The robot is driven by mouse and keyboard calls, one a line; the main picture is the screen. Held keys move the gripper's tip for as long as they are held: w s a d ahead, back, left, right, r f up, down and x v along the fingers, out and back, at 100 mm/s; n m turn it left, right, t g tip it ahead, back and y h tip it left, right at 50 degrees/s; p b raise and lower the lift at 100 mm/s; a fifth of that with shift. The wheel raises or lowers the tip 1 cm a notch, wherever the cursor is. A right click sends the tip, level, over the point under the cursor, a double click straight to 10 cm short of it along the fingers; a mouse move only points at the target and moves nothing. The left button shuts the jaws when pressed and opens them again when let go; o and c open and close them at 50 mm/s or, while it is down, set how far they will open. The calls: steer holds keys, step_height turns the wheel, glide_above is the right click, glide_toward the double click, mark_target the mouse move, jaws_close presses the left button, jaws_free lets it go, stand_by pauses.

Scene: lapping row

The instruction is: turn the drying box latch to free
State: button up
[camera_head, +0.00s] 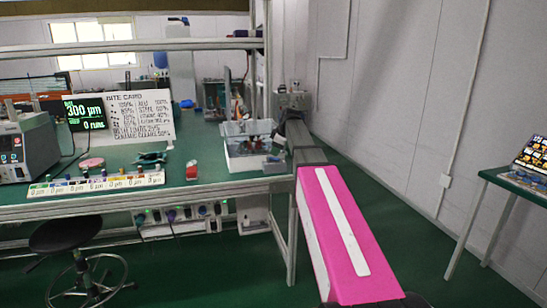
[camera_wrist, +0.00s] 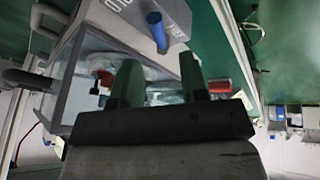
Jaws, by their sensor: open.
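In the wrist view a box with clear walls and a grey edge (camera_wrist: 66,68) fills the upper left; it looks like the drying box. In the head view a clear box (camera_head: 247,131) sits on the bench left of my arm. The latch is too small to tell there.
The green bench (camera_head: 222,176) carries a sign card (camera_head: 122,115), a grey instrument (camera_head: 28,148), a labelled strip (camera_head: 95,186) and a small red item (camera_head: 191,171). A stool (camera_head: 68,235) stands in front. The floor right of my arm is clear up to a side table (camera_head: 515,182).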

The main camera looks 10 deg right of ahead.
mark_target(273, 160)
steer(key=shift+x, duration=2.15)
jaws_close()
